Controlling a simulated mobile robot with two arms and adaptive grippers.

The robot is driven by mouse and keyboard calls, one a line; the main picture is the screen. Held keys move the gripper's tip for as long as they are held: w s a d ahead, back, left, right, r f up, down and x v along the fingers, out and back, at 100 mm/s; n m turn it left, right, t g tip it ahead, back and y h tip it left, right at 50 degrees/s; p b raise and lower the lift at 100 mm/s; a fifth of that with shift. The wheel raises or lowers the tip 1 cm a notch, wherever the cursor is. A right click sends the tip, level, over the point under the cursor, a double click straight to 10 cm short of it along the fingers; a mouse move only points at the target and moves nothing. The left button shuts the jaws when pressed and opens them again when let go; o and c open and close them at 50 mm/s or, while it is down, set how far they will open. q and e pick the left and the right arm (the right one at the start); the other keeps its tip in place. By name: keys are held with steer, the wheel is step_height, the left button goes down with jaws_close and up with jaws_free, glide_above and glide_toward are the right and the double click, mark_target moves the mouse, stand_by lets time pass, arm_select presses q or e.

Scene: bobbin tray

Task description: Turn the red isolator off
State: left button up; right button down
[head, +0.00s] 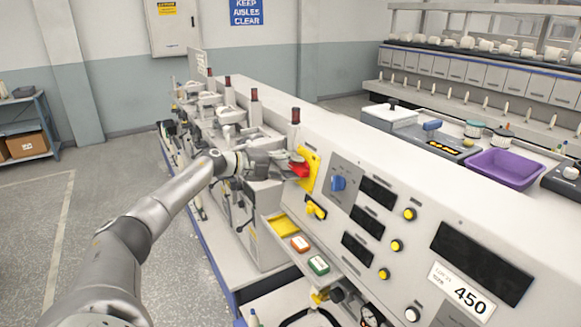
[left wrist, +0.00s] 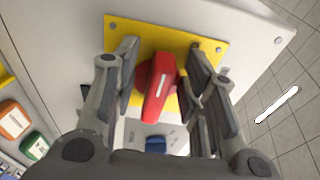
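The red isolator handle (head: 299,169) sits on a yellow plate (head: 311,172) on the machine's pale end face. In the left wrist view the red handle (left wrist: 159,88) shows a white mark and points down the picture, leaning slightly left, over its yellow plate (left wrist: 121,29). My left gripper (head: 291,161) is at the handle. In the left wrist view its open fingers (left wrist: 163,72) stand on both sides of the handle, with small gaps visible, so it is not clamped. The gripper partly hides the handle in the head view. My right gripper is not in view.
A blue knob (head: 338,184) and several yellow buttons are on the panel to the right. Open floor (head: 120,190) lies left.

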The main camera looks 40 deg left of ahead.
arm_select(q)
steer(key=shift+s, duration=0.1)
steer(key=v, duration=1.1)
steer(key=shift+s+a, duration=0.2)
steer(key=shift+s, duration=0.05)
stand_by(0.5)
steer(key=shift+s, duration=0.1)
stand_by(0.5)
